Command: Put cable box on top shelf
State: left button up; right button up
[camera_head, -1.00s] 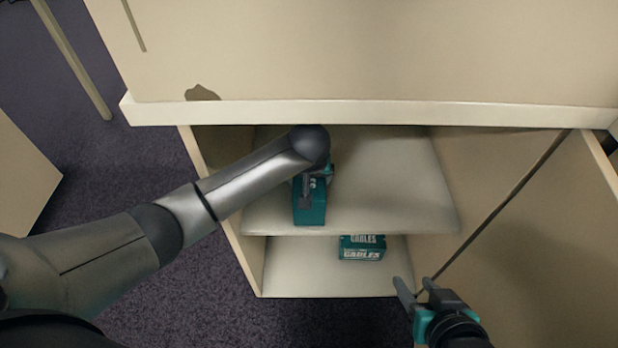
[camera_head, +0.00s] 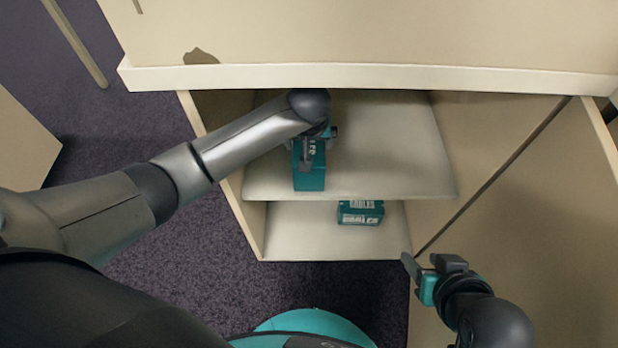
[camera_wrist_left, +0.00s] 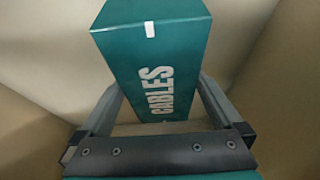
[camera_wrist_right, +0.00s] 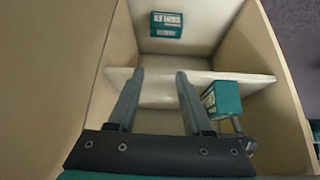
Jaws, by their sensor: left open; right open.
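A teal cable box (camera_head: 309,172) stands on the cabinet's top shelf (camera_head: 390,150), near its front edge and left of its middle. My left gripper (camera_head: 318,148) is at this box. In the left wrist view the open fingers lie on either side of the box (camera_wrist_left: 155,60), with CABLES lettering facing the camera; I cannot tell whether they touch it. A second teal cable box (camera_head: 361,212) lies on the lower shelf (camera_head: 300,235). My right gripper (camera_head: 428,268) is open and empty in front of the cabinet's lower right; its fingers (camera_wrist_right: 158,85) show nothing between them.
The cabinet top (camera_head: 360,77) overhangs the open compartment. A large beige panel (camera_head: 540,215) stands on the right, close to my right gripper. The top shelf is bare right of the box. Dark carpet (camera_head: 190,260) lies at the lower left.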

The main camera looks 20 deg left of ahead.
aim_at(309, 177)
pick_arm(q)
jog(key=p+v, duration=0.2)
jog(key=v, duration=0.1)
jog(key=shift+r, duration=0.4)
jog(key=s+d+p, duration=0.1)
jog(key=s, duration=0.2)
jog(key=s+d, duration=0.1)
jog(key=s, duration=0.2)
jog(key=s+p, duration=0.1)
jog(key=s, duration=0.2)
jog(key=shift+s+d+f+p, duration=0.15)
jog(key=shift+s+d+p, duration=0.15)
jog(key=shift+d+p, duration=0.1)
jog(key=shift+s+d+f, duration=0.1)
jog(key=shift+s, duration=0.45)
jog(key=shift+s+d, duration=0.15)
jog(key=shift+s, duration=0.35)
pick_arm(e)
jog(key=s+d+f+g+h, duration=0.1)
jog(key=s+d+f+g, duration=0.1)
jog(key=f, duration=0.5)
jog(key=shift+s+d+g, duration=0.35)
jog(key=shift+s+g, duration=0.2)
jog(key=shift+g, duration=0.15)
pick_arm(q)
jog(key=shift+a, duration=0.1)
pick_arm(e)
jog(key=shift+a, duration=0.1)
